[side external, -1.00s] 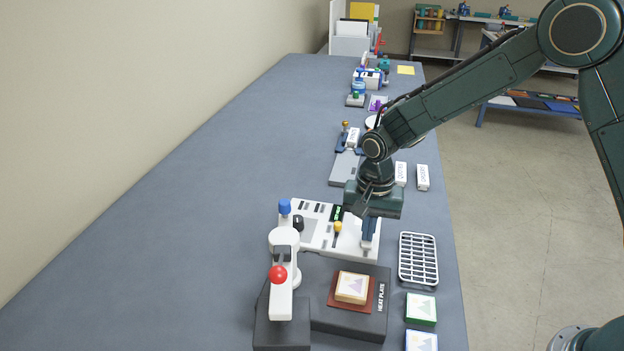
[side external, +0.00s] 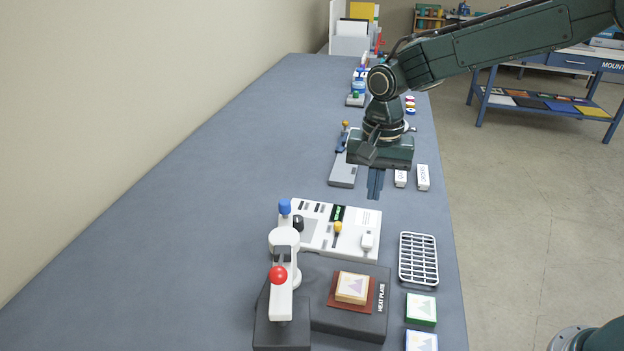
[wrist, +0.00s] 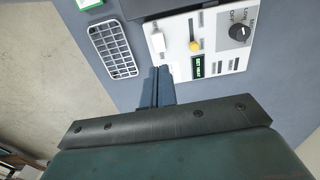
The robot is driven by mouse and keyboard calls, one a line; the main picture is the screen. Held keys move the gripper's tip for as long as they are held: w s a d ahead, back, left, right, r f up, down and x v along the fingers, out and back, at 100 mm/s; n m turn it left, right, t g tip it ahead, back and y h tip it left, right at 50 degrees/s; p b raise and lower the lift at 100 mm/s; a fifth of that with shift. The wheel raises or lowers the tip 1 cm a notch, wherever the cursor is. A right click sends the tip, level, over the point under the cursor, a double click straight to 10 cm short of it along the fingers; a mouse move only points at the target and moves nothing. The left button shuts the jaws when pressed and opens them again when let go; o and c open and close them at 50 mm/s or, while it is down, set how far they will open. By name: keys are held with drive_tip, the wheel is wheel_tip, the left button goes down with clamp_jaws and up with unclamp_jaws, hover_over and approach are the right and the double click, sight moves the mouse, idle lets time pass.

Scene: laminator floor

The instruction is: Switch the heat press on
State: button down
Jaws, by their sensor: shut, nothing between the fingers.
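The heat press's white control panel (side external: 315,232) lies across the bench behind the press. It has a white switch (side external: 367,240) at its right end, a yellow-tipped lever (side external: 338,227), a lit green display (side external: 337,214) and a black knob (side external: 298,223). In the wrist view the switch (wrist: 158,41), yellow lever (wrist: 195,45), display (wrist: 198,67) and knob (wrist: 239,31) also show. The press arm has a red ball (side external: 278,275); a picture-topped block (side external: 352,288) sits on the dark heat plate (side external: 340,322). My gripper (side external: 375,196) is shut and empty, raised beyond the panel's far right edge.
A white rack (side external: 418,259) stands right of the panel, with green-edged (side external: 421,309) and blue-edged (side external: 421,341) picture blocks in front. White labelled blocks (side external: 422,178) and a grey plate (side external: 343,171) lie farther back. The bench's left side is clear.

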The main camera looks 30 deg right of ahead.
wheel_tip(320, 180, up, 3)
drive_tip(key=shift+r, duration=0.1)
idle(0.5)
drive_tip(key=s+d+r+n+t, duration=0.1)
drive_tip(key=s+d+r+n, duration=0.15)
drive_tip(key=s+r, duration=0.3)
drive_tip(key=s+d+r+n+t, duration=0.2)
drive_tip(key=s+d+r, duration=0.2)
drive_tip(key=s, duration=0.3)
drive_tip(key=s+d+f+n+t, duration=0.1)
drive_tip(key=s+d+n, duration=0.3)
drive_tip(key=s, duration=0.9)
drive_tip(key=shift+s+f+t, duration=0.15)
drive_tip(key=shift+s+t, duration=0.25)
drive_tip(key=shift+t, duration=0.4)
drive_tip(key=c, duration=2.2)
unclamp_jaws()
drive_tip(key=shift+n, duration=0.25)
